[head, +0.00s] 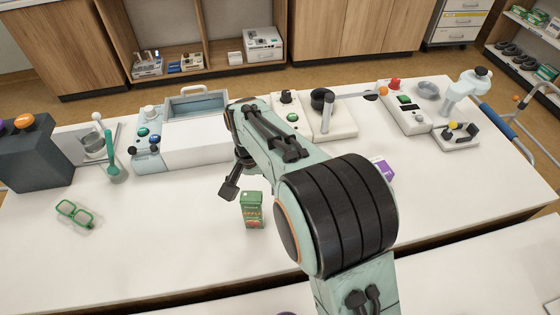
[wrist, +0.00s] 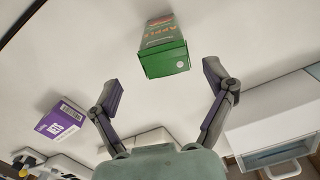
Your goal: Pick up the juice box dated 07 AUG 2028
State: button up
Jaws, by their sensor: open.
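A green juice box (head: 252,212) with orange lettering stands upright on the white table, left of my arm in the head view. It also shows in the wrist view (wrist: 165,58), just beyond and between my fingertips, not touching them. A purple box (head: 385,168) is partly hidden behind my arm in the head view; the wrist view shows it at left (wrist: 62,122), outside my fingers. No date is readable on either box. My gripper (wrist: 163,86) is open and empty, its fingers spread wide. In the head view only one finger shows clearly, beside the green box.
Green glasses (head: 75,213) lie at the left of the table. A white bin-like unit (head: 196,135), a device with a black round part (head: 325,115) and a control panel (head: 408,105) line the back. The table front left of the green box is clear.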

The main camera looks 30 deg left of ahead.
aim_at(253, 211)
jog(key=shift+s+a+f, duration=0.2)
jog(key=shift+s+f, duration=0.1)
jog(key=shift+s, duration=0.05)
notch_tip(253, 211, down, 6)
jog(key=shift+f, duration=0.1)
jog(key=c, duration=1.3)
